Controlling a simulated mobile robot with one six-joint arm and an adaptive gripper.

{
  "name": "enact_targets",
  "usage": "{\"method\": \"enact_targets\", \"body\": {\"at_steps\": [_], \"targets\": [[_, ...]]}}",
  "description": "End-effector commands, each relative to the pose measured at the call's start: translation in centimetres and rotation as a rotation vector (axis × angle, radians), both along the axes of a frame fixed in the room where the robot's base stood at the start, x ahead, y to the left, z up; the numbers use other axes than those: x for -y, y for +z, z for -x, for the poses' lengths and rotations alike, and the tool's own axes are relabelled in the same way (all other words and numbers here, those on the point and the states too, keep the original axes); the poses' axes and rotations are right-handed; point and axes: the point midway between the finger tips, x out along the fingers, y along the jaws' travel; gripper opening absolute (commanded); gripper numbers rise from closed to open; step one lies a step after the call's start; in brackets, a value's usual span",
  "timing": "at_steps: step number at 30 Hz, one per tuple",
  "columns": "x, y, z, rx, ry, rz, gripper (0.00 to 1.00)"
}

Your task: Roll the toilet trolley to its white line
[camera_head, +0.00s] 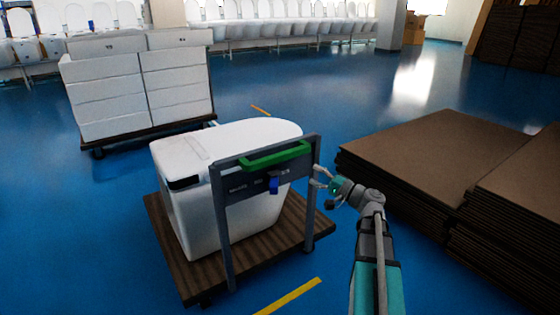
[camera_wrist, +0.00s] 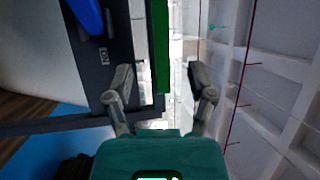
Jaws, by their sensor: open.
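The toilet trolley has a dark wooden deck (camera_head: 170,255) and a grey upright frame (camera_head: 222,220) with a green handle bar (camera_head: 275,157). A white toilet (camera_head: 190,215) stands on the deck. My gripper (camera_head: 322,180) is open and empty beside the frame's right post, below the right end of the green bar. In the wrist view, my open fingers (camera_wrist: 161,82) appear on either side of the green bar (camera_wrist: 160,45); I cannot tell whether it lies between them in depth. I cannot make out a white line on the floor.
Stacked brown sheets (camera_head: 440,150) lie close to the right of my arm. A cart of white drawers (camera_head: 140,85) stands behind the trolley at left. Yellow floor marks lie in front (camera_head: 290,297) and behind (camera_head: 260,110). Blue floor is open toward the back right.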

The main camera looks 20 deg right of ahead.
Motion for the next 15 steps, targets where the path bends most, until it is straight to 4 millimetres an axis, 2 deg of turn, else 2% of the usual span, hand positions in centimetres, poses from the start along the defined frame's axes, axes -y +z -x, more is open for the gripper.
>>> {"method": "enact_targets", "body": {"at_steps": [8, 15], "targets": [[-0.2, 0.1, -0.2, -0.001, 0.002, 0.001, 0.71], [-0.9, 0.4, -1.4, -0.001, 0.002, 0.001, 0.71]]}}
